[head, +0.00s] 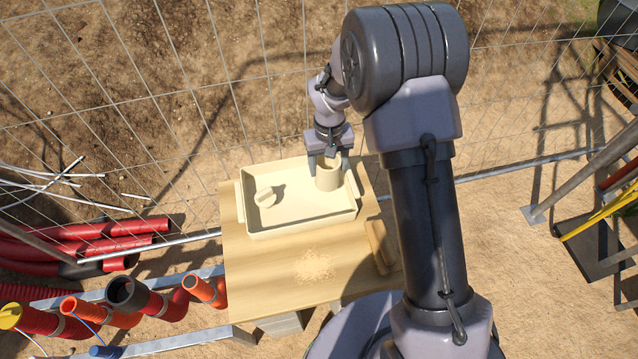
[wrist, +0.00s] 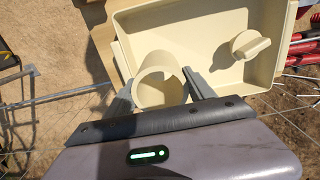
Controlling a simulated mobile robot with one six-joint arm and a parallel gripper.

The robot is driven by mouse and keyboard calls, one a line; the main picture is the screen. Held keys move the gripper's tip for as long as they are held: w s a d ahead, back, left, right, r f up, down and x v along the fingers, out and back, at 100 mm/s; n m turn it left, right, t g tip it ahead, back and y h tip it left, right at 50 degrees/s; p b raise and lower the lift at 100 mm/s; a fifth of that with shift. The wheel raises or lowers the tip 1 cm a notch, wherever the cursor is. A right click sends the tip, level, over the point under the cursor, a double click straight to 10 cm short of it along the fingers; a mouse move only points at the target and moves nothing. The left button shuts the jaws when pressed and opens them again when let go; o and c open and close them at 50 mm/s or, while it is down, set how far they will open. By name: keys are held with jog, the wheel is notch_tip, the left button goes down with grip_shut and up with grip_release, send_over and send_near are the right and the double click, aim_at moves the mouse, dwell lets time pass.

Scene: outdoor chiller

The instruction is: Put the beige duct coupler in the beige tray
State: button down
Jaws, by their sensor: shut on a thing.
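The beige duct coupler (head: 328,176) is a short open tube, held upright between the fingers of my gripper (head: 328,160). In the wrist view the coupler (wrist: 160,82) shows its round open end, with a finger of my gripper (wrist: 162,90) on each side. The coupler is over the right end of the beige tray (head: 300,222). I cannot tell whether its lower end touches the tray floor. The tray also shows in the wrist view (wrist: 205,25), shallow and rectangular.
A beige knobbed piece (head: 265,197) lies in the tray's left part. The tray stands on a wooden board (head: 255,285) with a pile of shavings (head: 316,266) and a wooden block (head: 380,242). A wire fence (head: 200,90) stands behind. Red and orange pipes (head: 120,310) lie left.

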notch_tip(320, 180, down, 5)
jog(key=shift+f+b, duration=0.2)
jog(key=shift+b, duration=0.55)
jog(key=shift+f, duration=0.2)
jog(key=c, duration=0.6)
grip_release()
